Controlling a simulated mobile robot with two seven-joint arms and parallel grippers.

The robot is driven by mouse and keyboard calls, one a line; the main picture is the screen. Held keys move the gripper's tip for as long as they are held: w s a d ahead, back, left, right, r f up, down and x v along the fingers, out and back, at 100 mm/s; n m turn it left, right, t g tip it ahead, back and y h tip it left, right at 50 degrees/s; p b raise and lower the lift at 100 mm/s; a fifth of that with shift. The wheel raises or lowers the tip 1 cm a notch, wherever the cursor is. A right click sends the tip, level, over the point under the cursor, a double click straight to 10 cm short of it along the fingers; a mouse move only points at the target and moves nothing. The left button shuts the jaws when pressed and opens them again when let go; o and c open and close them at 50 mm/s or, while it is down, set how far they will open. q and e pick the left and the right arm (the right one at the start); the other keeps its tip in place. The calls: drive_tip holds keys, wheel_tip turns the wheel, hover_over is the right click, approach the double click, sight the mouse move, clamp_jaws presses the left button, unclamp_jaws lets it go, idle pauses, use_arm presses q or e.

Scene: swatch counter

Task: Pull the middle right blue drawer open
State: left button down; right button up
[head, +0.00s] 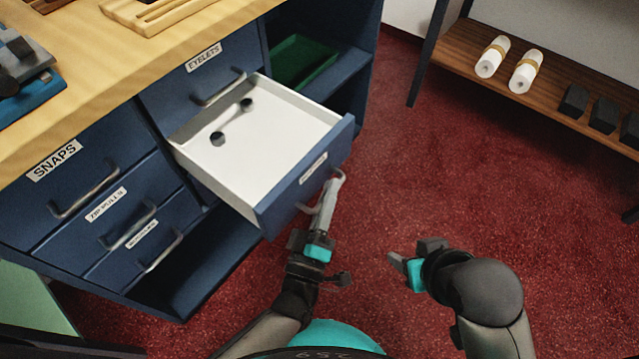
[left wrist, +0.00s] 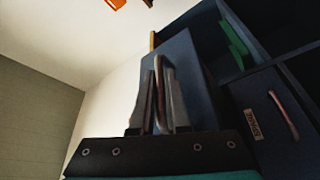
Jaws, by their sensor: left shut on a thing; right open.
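The middle right blue drawer (head: 288,203) is pulled out of the cabinet, below the EYELETS drawer. Its white inside shows a small dark dumbbell-shaped thing (head: 232,122). My left gripper (head: 327,192) is shut on the drawer's handle, at the drawer front. In the left wrist view the handle (left wrist: 159,85) stands between the two fingers of my left gripper (left wrist: 161,100), with the blue drawer front (left wrist: 188,62) behind. My right gripper (head: 400,264) is open and empty over the red carpet, to the right of the drawer and apart from it.
Closed drawers, labelled SNAPS (head: 85,180) at the top, fill the cabinet's left side. The closed EYELETS drawer (head: 200,80) is above the open one. A green tray (head: 300,62) sits in an open shelf. A wooden rack (head: 465,55) stands right; carpet (head: 400,170) between is clear.

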use_arm(q)
drive_tip(key=shift+s+d, duration=0.2)
drive_tip(key=shift+d, duration=0.05)
use_arm(e)
drive_tip(key=shift+d, duration=0.1)
use_arm(q)
drive_tip(key=c, duration=0.9)
unclamp_jaws()
use_arm(e)
drive_tip(key=shift+s, duration=0.1)
